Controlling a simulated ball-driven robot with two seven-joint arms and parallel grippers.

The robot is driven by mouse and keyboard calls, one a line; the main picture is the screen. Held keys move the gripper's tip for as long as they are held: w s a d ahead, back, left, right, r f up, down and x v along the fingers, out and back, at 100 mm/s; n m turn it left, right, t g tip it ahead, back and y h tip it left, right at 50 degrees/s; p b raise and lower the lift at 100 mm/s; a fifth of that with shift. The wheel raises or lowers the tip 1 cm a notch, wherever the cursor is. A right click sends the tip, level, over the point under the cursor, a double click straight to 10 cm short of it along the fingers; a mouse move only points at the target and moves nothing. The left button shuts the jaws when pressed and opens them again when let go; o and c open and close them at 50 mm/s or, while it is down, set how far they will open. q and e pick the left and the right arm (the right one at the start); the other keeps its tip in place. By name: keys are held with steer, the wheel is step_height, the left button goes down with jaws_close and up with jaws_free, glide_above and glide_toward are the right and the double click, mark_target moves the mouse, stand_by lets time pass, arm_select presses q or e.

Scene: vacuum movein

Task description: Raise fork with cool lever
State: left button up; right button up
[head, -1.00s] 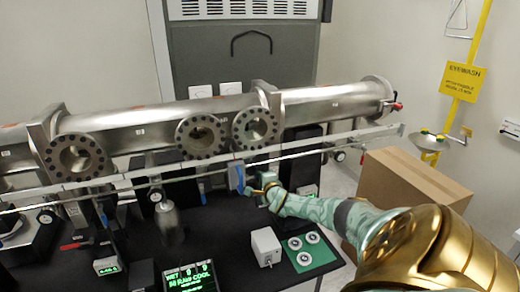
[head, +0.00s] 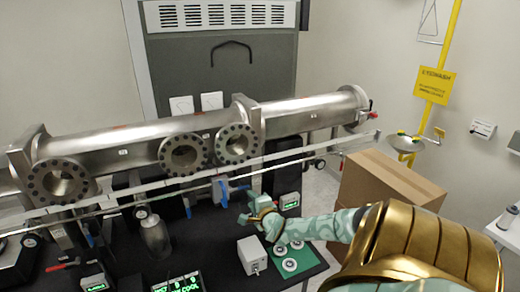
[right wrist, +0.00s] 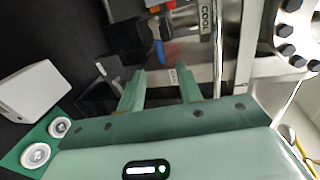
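A blue lever (head: 220,190) hangs under the steel beam pipe, below its right-hand flanged port. In the right wrist view a blue part (right wrist: 160,50) shows just beyond the fingertips, and a COOL label (right wrist: 207,20) is on a post to its right. My right gripper (head: 248,206) is right of and slightly below the blue lever in the head view, apart from it. In the right wrist view its two fingers (right wrist: 160,80) are spread with nothing between them. I cannot make out the fork. My left gripper is not in view.
The steel pipe (head: 140,147) and a long pale rail (head: 130,200) cross above the black table. A grey box (head: 252,256) and a green plate with round discs (head: 290,264) lie near my right arm. A cardboard box (head: 390,180) stands to the right.

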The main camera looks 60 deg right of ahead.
steer(key=v, duration=0.6)
steer(key=shift+s+a+p, duration=0.25)
steer(key=shift+a+p, duration=0.05)
